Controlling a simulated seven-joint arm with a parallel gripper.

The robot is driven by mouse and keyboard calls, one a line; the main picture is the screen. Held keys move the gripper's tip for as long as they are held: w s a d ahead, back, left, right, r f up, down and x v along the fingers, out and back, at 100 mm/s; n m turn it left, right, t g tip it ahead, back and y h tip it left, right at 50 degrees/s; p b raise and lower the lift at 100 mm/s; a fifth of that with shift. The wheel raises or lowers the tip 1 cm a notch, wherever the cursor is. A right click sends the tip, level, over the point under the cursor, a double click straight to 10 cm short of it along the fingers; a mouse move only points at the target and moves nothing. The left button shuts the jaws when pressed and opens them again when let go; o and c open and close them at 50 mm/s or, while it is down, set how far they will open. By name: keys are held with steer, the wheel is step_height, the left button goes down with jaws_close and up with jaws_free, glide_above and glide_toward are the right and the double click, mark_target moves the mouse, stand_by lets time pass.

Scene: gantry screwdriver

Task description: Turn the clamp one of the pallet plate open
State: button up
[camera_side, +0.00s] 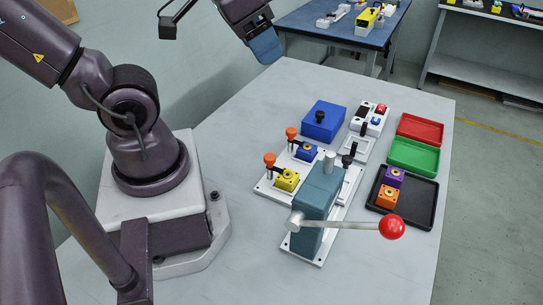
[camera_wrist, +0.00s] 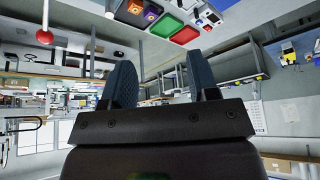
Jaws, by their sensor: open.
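The pallet plate (camera_side: 267,189) is a white plate on the table in the side view. It carries a yellow block (camera_side: 287,180) and a blue block (camera_side: 306,153). An orange-topped clamp (camera_side: 270,161) stands upright beside the yellow block, and another orange-topped clamp (camera_side: 291,134) stands beside the blue block. No label shows which is clamp one. My gripper (camera_side: 266,46) is high above the back of the table, well apart from the plate. In the wrist view my gripper (camera_wrist: 160,62) has its two fingers apart with nothing between them. The plate is not clear in the wrist view.
A teal press (camera_side: 317,195) stands in front of the plate, its lever with red knob (camera_side: 391,227) reaching right. A blue box (camera_side: 322,121) stands behind. Red (camera_side: 420,129) and green (camera_side: 413,156) trays and a black tray (camera_side: 424,200) lie right.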

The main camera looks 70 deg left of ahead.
steer(key=a+f+n+g, duration=0.45)
steer(key=a+f, duration=0.25)
steer(key=f, duration=0.4)
steer(key=n, duration=0.1)
glide_toward(270, 157)
steer(key=shift+g, duration=0.45)
steer(key=f, duration=0.9)
steer(key=shift+w+a, duration=0.2)
steer(key=shift+w, duration=0.15)
steer(key=shift+r, duration=0.1)
steer(key=c, duration=0.9)
